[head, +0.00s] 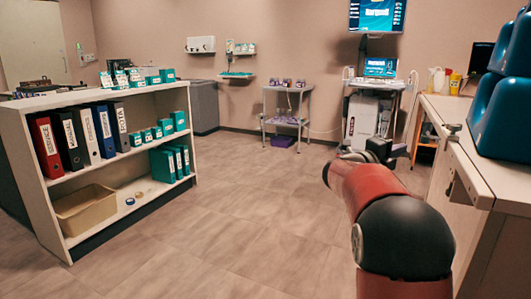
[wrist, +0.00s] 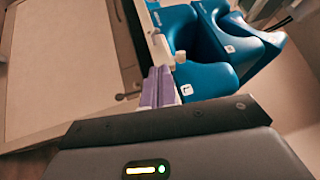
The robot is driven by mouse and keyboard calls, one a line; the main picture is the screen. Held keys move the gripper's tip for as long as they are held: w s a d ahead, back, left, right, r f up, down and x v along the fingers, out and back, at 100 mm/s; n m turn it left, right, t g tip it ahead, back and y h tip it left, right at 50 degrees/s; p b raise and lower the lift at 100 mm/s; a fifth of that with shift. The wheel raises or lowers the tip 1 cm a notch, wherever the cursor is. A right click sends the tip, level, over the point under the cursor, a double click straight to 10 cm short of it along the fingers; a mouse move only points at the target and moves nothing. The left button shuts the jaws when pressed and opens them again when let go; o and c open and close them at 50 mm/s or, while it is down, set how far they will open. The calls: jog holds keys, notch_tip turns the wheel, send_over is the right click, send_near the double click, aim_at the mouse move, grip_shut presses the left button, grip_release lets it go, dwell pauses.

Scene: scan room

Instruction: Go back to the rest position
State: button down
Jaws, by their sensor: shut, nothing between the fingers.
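My gripper (head: 374,151) is at the end of my outstretched red arm in the head view, small and partly hidden by the arm. It is held in the air left of the white counter, with floor and the equipment cart behind it. In the wrist view my gripper (wrist: 158,74) shows its narrow purple fingers together, with nothing held between them. Blue moulded pieces (wrist: 205,72) appear beyond and to the right of the fingers. I cannot tell how far away they are.
The white counter (head: 478,165) with blue moulded pieces (head: 503,90) stands close on the right. A low shelf (head: 100,182) with binders and boxes stands on the left. A monitor cart (head: 370,112) and a small trolley (head: 288,105) stand at the back. The middle floor is clear.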

jog(key=s+a+r+n+t+y, duration=0.1)
jog(key=a+r+n+t+y, duration=0.4)
jog(key=a+n+t+y, duration=0.6)
jog(key=s+a+f+n+g+y, duration=0.25)
jog(key=s+a+n+y, duration=0.3)
jog(key=a+n, duration=0.45)
jog(key=s+a+f+n+g, duration=0.2)
jog(key=s+f, duration=0.4)
jog(key=s, duration=0.4)
jog(key=s+a+f+n+g+y+p, duration=0.1)
jog(key=s+f+n+g, duration=0.3)
jog(key=s, duration=0.6)
jog(key=s+a+f+n+g+y, duration=0.1)
jog(key=s+a+f+n+g, duration=0.1)
jog(key=s+f+n, duration=0.3)
jog(key=s+f+g, duration=0.1)
jog(key=s+f, duration=0.3)
jog(key=shift+s+a+f+n+g, duration=0.3)
jog(key=shift+s+f+n+g, duration=0.05)
jog(key=shift+s+n, duration=0.05)
jog(key=c, duration=2.1)
grip_release()
